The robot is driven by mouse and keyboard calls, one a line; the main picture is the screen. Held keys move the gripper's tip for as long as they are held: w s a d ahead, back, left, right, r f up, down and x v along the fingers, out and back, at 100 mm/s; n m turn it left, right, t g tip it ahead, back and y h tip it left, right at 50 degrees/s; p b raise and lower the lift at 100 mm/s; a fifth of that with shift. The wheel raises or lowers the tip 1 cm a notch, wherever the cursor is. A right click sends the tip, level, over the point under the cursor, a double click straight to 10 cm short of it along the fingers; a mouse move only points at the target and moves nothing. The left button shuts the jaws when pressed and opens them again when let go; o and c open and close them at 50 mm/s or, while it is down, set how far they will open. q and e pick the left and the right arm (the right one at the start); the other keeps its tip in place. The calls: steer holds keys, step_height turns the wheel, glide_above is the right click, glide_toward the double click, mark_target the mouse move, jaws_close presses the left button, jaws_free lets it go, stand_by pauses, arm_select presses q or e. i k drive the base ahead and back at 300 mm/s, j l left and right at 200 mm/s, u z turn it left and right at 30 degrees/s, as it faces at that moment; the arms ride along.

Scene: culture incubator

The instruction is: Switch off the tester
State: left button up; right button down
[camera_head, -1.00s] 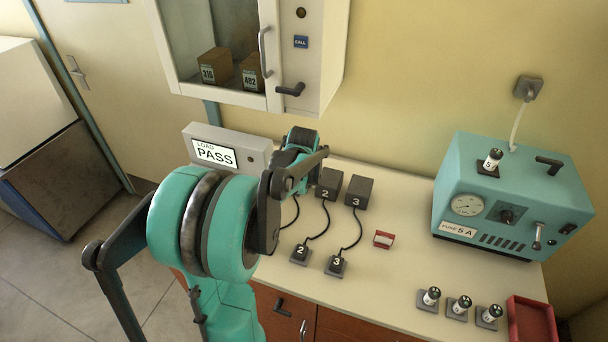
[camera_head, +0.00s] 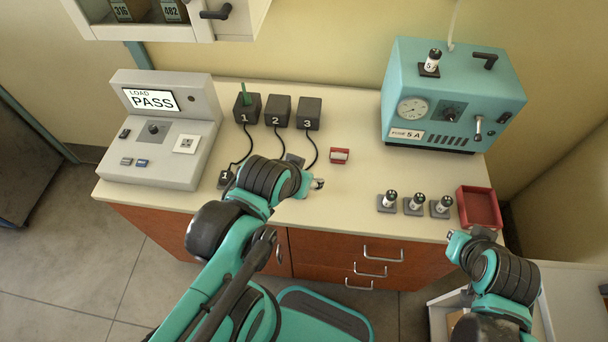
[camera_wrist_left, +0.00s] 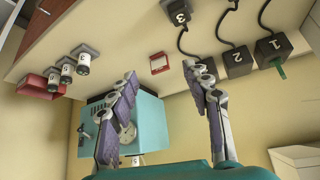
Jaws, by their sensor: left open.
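The tester (camera_head: 165,130) is a grey console at the left end of the bench in the head view. Its lit display (camera_head: 152,99) reads "LOAD PASS". Its lower panel has a small black switch (camera_head: 124,133), a dark knob (camera_head: 153,128), a white socket (camera_head: 186,144) and two small buttons. My left gripper (camera_head: 318,184) is over the middle of the bench, to the right of the tester and apart from it. In the left wrist view its fingers (camera_wrist_left: 164,74) are spread with nothing between them. My right gripper (camera_head: 472,235) is by the bench's front right edge; its jaws are unclear.
Black boxes 1 (camera_head: 247,107), 2 (camera_head: 278,111) and 3 (camera_head: 308,114) have cables running forward. A small red holder (camera_head: 339,156), three fuse-like cylinders (camera_head: 414,203), a red tray (camera_head: 480,207) and a teal unit (camera_head: 450,85) stand further right. A cabinet (camera_head: 170,30) hangs above.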

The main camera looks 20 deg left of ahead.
mark_target(124, 135)
steer(key=k+j, duration=0.1)
steer(key=k+j+u, duration=0.1)
steer(key=u, duration=0.25)
steer(key=j+u, duration=0.3)
steer(key=k+j+u, duration=0.1)
steer(key=j+u, duration=0.25)
steer(key=u, duration=0.6)
steer(key=l, duration=0.1)
